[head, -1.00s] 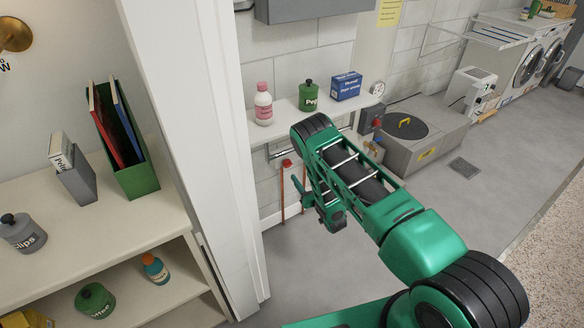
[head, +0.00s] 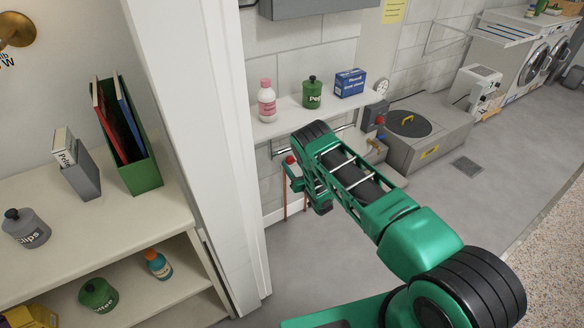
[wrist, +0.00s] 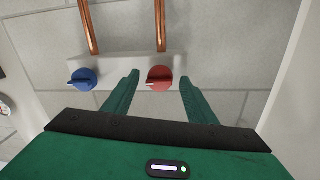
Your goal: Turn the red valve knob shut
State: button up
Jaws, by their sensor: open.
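The red valve knob (wrist: 159,78) is in the wrist view, on a pale plate at the end of a copper pipe. A pale mark on it points left. My gripper (wrist: 159,82) is open, with one green finger on each side of the red knob in this view. I see no finger touching it, and the depth between them is hard to tell. In the head view my gripper (head: 294,178) is at the wall below the shelf, largely covering the knob.
A blue knob (wrist: 83,79) is left of the red one, near my left finger. Two copper pipes (wrist: 160,25) run from the plate. Above my gripper is a wall shelf (head: 290,122) with a pink bottle (head: 267,103). A white post (head: 200,150) stands left of the arm.

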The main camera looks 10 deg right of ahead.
jog(key=shift+w, duration=0.2)
jog(key=c, duration=1)
